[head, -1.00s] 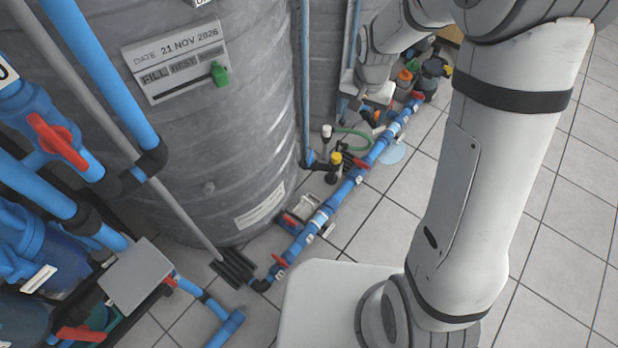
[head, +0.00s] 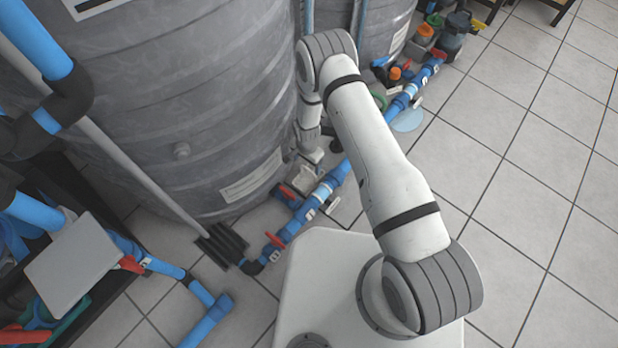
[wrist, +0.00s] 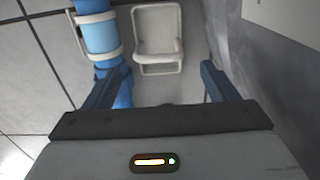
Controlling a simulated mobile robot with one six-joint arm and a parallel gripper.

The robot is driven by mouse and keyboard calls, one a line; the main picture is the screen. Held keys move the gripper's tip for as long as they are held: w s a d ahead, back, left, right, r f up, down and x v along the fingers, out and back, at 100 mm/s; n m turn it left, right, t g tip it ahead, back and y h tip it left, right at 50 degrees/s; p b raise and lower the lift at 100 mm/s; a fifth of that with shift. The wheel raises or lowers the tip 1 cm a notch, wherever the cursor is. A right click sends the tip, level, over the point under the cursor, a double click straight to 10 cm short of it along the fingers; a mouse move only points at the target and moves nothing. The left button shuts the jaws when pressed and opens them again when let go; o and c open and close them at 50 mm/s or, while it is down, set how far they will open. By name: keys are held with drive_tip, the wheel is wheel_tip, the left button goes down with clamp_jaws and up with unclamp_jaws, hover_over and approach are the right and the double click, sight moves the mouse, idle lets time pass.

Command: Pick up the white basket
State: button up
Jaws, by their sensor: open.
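The white basket (wrist: 157,45) shows in the wrist view at the top middle, beyond my fingertips and between their lines. It looks empty, with its open side facing the camera. In the head view the basket (head: 304,182) lies on the floor between the grey tank's foot and the blue pipe, partly covered by my gripper. My gripper (wrist: 165,72) is open with nothing between its fingers. In the head view the gripper (head: 311,156) points down just above and behind the basket; whether it touches cannot be told.
The grey tank (head: 190,110) stands close on one side of the basket. A blue pipe (head: 325,190) with red-handled valves runs along its other side and lies near a finger in the wrist view. Tiled floor (head: 530,180) is clear at the right.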

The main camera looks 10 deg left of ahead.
sight(308, 169)
drive_tip(key=f+b, duration=0.2)
drive_tip(key=f, duration=0.2)
drive_tip(key=f+b, duration=0.2)
drive_tip(key=f, duration=0.3)
drive_tip(key=shift+w+d+f, duration=0.15)
drive_tip(key=shift+d+f, duration=0.05)
drive_tip(key=shift+f, duration=0.05)
drive_tip(key=shift+r, duration=0.1)
drive_tip(key=c, duration=0.7)
